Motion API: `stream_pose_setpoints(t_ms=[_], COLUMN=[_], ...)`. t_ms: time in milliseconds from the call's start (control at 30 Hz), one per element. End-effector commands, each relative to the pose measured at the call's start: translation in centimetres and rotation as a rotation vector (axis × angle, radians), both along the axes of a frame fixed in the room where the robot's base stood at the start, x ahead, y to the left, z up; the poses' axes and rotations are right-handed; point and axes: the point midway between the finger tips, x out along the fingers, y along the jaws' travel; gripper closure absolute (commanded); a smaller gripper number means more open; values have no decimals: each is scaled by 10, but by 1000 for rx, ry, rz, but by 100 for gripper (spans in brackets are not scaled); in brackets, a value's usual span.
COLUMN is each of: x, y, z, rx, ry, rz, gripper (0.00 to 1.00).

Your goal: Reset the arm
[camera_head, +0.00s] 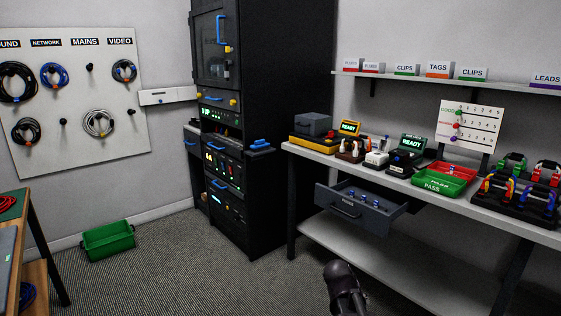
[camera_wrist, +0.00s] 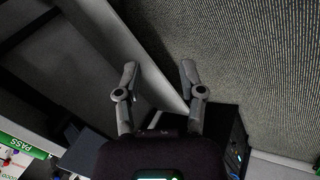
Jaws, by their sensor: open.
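My gripper (camera_wrist: 158,82) shows in the wrist view with its two fingers spread apart and nothing between them. Beyond the fingers are a pale shelf edge and the patterned carpet (camera_wrist: 240,50). In the head view, a dark part of my arm (camera_head: 344,288) rises at the bottom, in front of the workbench; the fingertips cannot be made out there. The gripper touches nothing that I can see.
The workbench (camera_head: 470,214) on the right holds testers, a red tray and a green PASS tray (camera_head: 440,184). An open drawer (camera_head: 362,210) juts out below it. A black rack (camera_head: 285,120) stands at the centre. A green bin (camera_head: 108,241) sits on open carpet at left.

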Motion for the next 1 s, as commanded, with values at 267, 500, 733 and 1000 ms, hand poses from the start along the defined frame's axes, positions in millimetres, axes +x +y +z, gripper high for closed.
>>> stream_pose_setpoints(t_ms=[267, 500, 733, 1000], x=[-62, -92, -107, -107], y=[32, 53, 63, 63], z=[-21, -26, -17, 6], rx=[278, 420, 502, 499], ry=[112, 177, 216, 214], rz=[-92, -128, -145, -143], gripper=[49, 49, 49, 49])
